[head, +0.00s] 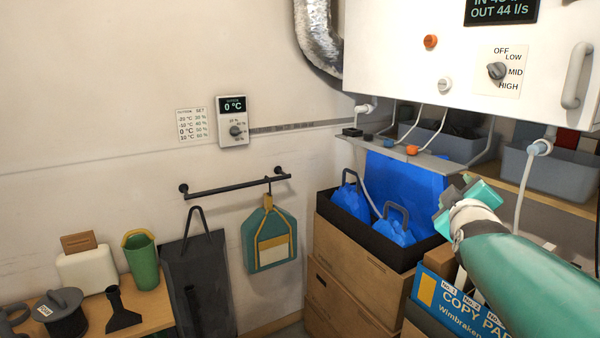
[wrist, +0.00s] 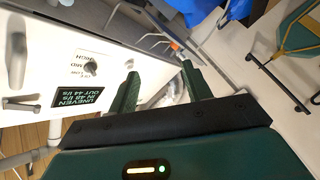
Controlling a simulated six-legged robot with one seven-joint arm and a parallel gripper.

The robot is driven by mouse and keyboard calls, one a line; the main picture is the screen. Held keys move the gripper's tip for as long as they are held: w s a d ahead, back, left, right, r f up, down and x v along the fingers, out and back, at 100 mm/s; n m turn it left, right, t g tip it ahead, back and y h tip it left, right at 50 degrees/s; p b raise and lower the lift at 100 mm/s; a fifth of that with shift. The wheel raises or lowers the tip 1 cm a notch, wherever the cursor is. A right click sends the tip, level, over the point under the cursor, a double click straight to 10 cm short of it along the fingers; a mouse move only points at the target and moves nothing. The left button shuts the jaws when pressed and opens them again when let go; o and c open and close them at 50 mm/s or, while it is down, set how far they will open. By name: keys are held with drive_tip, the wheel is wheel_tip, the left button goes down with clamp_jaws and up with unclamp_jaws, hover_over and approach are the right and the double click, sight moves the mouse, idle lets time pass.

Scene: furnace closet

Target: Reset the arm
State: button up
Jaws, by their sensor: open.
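My arm (head: 530,265) reaches in from the lower right in the head view, a teal link with a pale joint. My gripper (head: 468,193) is at its far end, in front of the blue panel and the shelf edge. In the wrist view my gripper (wrist: 160,72) has its two dark green fingers spread apart. I see nothing held between them. Behind the fingers lie the white unit and the wall, seen tilted.
A white wall unit (head: 400,50) with a dial and handle hangs above my gripper. A narrow grey shelf (head: 430,155) with hoses is below it. A black tray (head: 350,215) with blue bags stands on drawers. A copy-paper box (head: 445,300) sits under my arm.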

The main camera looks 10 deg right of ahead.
drive_tip(key=s+a+f+m+g+y, duration=0.1)
drive_tip(key=s+a+f+g+y, duration=0.15)
drive_tip(key=a+f, duration=0.35)
drive_tip(key=s+a+f+m+g+y, duration=0.1)
drive_tip(key=s+a+f+g+y, duration=0.2)
drive_tip(key=a, duration=0.5)
drive_tip(key=s+a+f+m+g+y, duration=0.1)
drive_tip(key=s+a+f, duration=0.3)
drive_tip(key=s, duration=0.4)
drive_tip(key=s+a+f+m+g+y, duration=0.1)
drive_tip(key=s+a+f+m+g, duration=0.1)
drive_tip(key=s+f, duration=0.4)
drive_tip(key=shift+s+a+f+m+g, duration=0.3)
drive_tip(key=shift+s+a+m+g, duration=0.1)
drive_tip(key=shift+s+a+g, duration=0.6)
drive_tip(key=shift+w+a, duration=0.1)
drive_tip(key=shift+c, duration=1.4)
